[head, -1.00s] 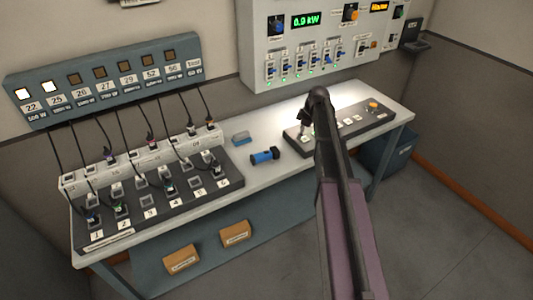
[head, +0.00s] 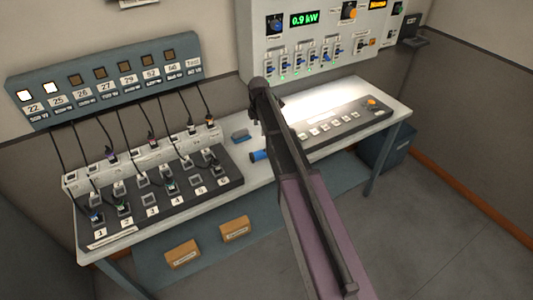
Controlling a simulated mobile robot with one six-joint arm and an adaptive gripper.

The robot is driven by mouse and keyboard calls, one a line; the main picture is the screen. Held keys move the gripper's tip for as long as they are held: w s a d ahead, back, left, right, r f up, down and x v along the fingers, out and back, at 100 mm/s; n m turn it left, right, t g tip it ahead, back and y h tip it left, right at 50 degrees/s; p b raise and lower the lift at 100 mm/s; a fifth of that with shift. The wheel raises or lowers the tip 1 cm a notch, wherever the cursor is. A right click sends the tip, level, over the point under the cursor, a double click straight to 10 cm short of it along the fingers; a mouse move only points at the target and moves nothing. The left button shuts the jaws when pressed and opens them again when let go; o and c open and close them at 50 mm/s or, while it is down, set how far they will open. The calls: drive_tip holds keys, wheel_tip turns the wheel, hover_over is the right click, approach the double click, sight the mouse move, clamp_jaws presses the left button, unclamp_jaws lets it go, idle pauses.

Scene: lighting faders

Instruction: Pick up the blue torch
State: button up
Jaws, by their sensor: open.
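The blue torch (head: 258,155) lies on the light worktop, between the patch panel and the fader desk. Its blue left end shows in the head view, and the rest is hidden behind my arm. My gripper (head: 256,119) is above and behind the torch in the picture, near the far side of the worktop. It is mostly hidden by my arm; it is open and I see nothing held in it.
The patch panel (head: 226,176) with plugs and hanging cables fills the left of the worktop. The fader desk (head: 362,115) stands at the right. A wall panel (head: 253,62) with switches rises behind.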

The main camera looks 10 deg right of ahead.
sight(260, 152)
drive_tip(key=shift+f, duration=0.15)
wheel_tip(260, 152, down, 8)
drive_tip(key=b, duration=0.8)
drive_tip(key=shift+f+b, duration=0.15)
drive_tip(key=shift+b, duration=0.15)
drive_tip(key=shift+f, duration=0.1)
drive_tip(key=shift+s+f+b, duration=0.15)
drive_tip(key=shift+f+b, duration=2.4)
drive_tip(key=shift+b, duration=0.1)
clamp_jaws()
